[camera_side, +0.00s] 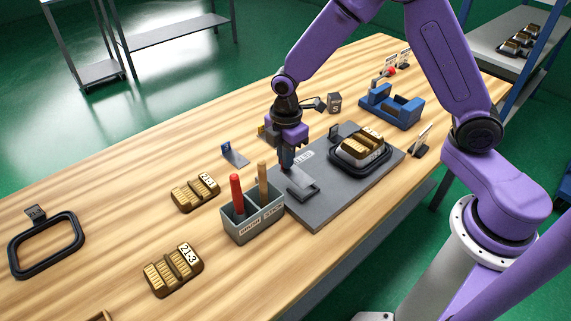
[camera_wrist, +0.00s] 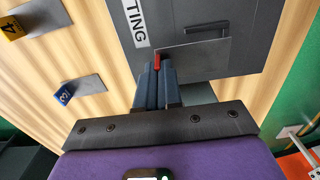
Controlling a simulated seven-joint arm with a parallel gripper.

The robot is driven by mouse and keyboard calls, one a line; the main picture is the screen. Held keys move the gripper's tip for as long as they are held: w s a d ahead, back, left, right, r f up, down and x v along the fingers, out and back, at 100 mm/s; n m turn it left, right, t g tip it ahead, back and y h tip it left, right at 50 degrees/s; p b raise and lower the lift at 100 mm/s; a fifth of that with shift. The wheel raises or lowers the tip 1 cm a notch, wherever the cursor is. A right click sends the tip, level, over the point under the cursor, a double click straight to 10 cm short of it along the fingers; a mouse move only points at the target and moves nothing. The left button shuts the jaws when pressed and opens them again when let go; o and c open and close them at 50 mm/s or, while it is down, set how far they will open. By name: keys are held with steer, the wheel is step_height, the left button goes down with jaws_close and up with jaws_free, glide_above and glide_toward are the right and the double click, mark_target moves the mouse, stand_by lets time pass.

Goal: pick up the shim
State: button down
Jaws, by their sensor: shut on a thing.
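The shim is a thin grey plate (camera_wrist: 215,58) with a red tab (camera_wrist: 157,62) at its left edge in the wrist view. My gripper (camera_wrist: 158,75) is shut on the red tab between its dark blue fingers. In the side view the shim (camera_side: 300,180) shows as a light grey plate at the foot of my gripper (camera_side: 287,167), above the dark fitting board (camera_side: 340,197). The fingers hide its tab there. A dark block shows partly under the plate. I cannot tell whether the plate touches it.
Other tabbed plates, blue (camera_wrist: 63,95) and yellow (camera_wrist: 12,28), stand left of the board. A grey tool box (camera_side: 253,222) with red and tan handles is close in front of my gripper. A black tray of ribbed blocks (camera_side: 361,163) and a blue cradle (camera_side: 391,112) lie beyond.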

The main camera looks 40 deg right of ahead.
mark_target(303, 174)
steer(key=s+r, duration=0.1)
steer(key=r, duration=0.1)
steer(key=s+d+r, duration=0.1)
steer(key=s+r, duration=0.2)
steer(key=shift+s+d+r, duration=0.15)
steer(key=shift+s+r, duration=0.15)
steer(key=shift+r, duration=0.1)
steer(key=s+d+r, duration=0.3)
steer(key=s+r, duration=0.1)
steer(key=s, duration=0.4)
step_height(303, 174, up, 7)
steer(key=shift+s+a, duration=0.15)
steer(key=shift+s, duration=0.15)
stand_by(0.4)
steer(key=shift+f, duration=0.1)
